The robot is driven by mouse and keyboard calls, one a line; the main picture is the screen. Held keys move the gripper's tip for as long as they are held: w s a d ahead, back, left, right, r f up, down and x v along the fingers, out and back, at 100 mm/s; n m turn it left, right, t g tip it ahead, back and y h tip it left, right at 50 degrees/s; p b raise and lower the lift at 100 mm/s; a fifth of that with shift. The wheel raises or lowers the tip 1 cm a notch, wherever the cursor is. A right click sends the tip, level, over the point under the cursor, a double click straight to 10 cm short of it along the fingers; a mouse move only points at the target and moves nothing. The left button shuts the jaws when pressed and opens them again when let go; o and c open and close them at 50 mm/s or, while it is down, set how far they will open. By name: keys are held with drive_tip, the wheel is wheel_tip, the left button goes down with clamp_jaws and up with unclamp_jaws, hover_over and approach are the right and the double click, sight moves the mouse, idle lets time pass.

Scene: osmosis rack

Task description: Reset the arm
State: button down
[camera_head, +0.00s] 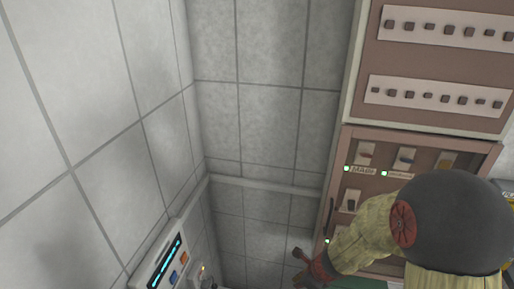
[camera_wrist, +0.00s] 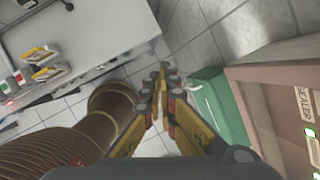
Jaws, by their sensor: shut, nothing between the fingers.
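My gripper (camera_wrist: 163,78) shows in the wrist view with its yellow and dark fingers together at the tips and nothing between them. In the head view my gripper (camera_head: 299,256) is small, at the lower middle, at the end of my arm. My arm comes in from the lower right with a pale yellow sleeve and a large dark round joint. The gripper is in free air and touches nothing that I can see.
A brown rack (camera_head: 432,56) with rows of small knobs stands at the right. A console with a blue-lit strip (camera_head: 165,262) is at the lower left. The wrist view shows a white counter (camera_wrist: 100,30), a ribbed brown pipe (camera_wrist: 60,145) and a green box (camera_wrist: 222,105).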

drive_tip(key=s+a+r+n+g+y+b, duration=0.1)
drive_tip(key=s+a+n+b, duration=0.1)
drive_tip(key=s+n+b, duration=0.35)
drive_tip(key=s+a+r+n+g+b, duration=0.1)
drive_tip(key=s+r+n+b, duration=0.15)
drive_tip(key=n, duration=0.65)
drive_tip(key=s+d+f+n+t+h+b, duration=0.1)
drive_tip(key=s+d+f+n+t+b, duration=0.1)
drive_tip(key=b, duration=1)
drive_tip(key=s+d+f+n+t+h+b, duration=0.2)
drive_tip(key=s+d+f+n+b, duration=0.2)
drive_tip(key=s+n+b, duration=0.4)
drive_tip(key=d+n+b, duration=0.1)
drive_tip(key=b, duration=0.4)
drive_tip(key=shift+s+d+f+h, duration=0.15)
drive_tip(key=shift+s+d+h, duration=0.15)
drive_tip(key=shift+s+d, duration=0.1)
